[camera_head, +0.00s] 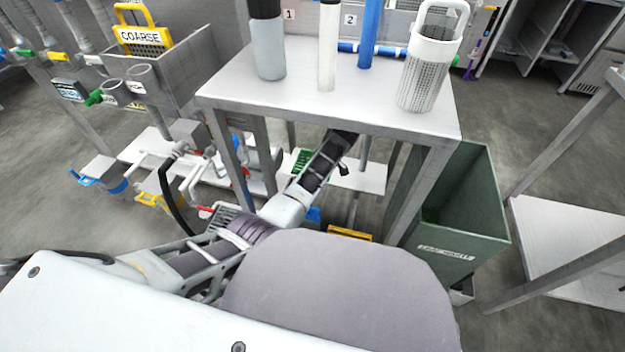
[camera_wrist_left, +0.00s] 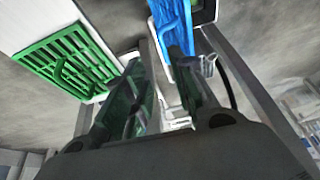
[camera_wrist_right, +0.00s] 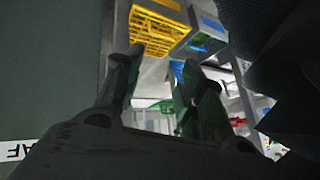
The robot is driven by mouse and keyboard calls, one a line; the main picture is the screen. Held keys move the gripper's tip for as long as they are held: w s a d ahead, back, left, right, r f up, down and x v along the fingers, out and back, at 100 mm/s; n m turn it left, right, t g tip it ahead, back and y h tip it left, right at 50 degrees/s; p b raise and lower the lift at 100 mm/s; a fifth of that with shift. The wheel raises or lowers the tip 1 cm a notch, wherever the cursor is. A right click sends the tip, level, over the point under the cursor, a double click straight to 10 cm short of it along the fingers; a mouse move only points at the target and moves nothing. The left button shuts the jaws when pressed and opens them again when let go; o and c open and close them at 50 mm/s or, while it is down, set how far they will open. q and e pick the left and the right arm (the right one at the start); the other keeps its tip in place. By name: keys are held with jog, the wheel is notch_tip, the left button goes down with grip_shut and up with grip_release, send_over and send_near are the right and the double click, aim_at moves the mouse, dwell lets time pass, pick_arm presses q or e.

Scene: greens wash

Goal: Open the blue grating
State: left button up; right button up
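The blue grating (camera_wrist_left: 172,22) is at the top middle of the left wrist view, seen at a steep angle in a dark surround. My left gripper (camera_wrist_left: 165,85) is open, with nothing seen between its fingers. Its right finger overlaps the blue grating's lower part; I cannot tell whether they touch. In the head view my left arm reaches under the table, its fingers unclear, and a small blue patch (camera_head: 313,214) shows beside it.
A green grating (camera_wrist_left: 68,60) lies on a white surface left of the blue one. The steel table (camera_head: 300,100) above my left arm carries cylinders and a white basket (camera_head: 425,70). A green leaf waste bin (camera_head: 460,215) stands at right, close beside my right gripper.

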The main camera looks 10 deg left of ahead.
pick_arm(q)
jog(key=shift+a+p, duration=0.2)
jog(key=shift+p, duration=0.1)
grip_shut()
jog(key=s+a+f+m+t+p, duration=0.1)
jog(key=s+t+p, duration=0.4)
jog(key=p, duration=0.8)
jog(key=s, duration=0.2)
jog(key=shift+s+a+f+h, duration=0.15)
jog(key=shift+s+h, duration=0.15)
jog(key=shift+s, duration=0.05)
pick_arm(e)
jog(key=s+d+r+g+h, duration=0.1)
jog(key=d+r+g, duration=0.1)
jog(key=r, duration=0.3)
jog(key=s+d+r+n+g+h, duration=0.1)
jog(key=d+r+g+h, duration=0.1)
jog(key=r, duration=0.4)
jog(key=shift+d+r, duration=0.2)
jog(key=shift+d, duration=0.45)
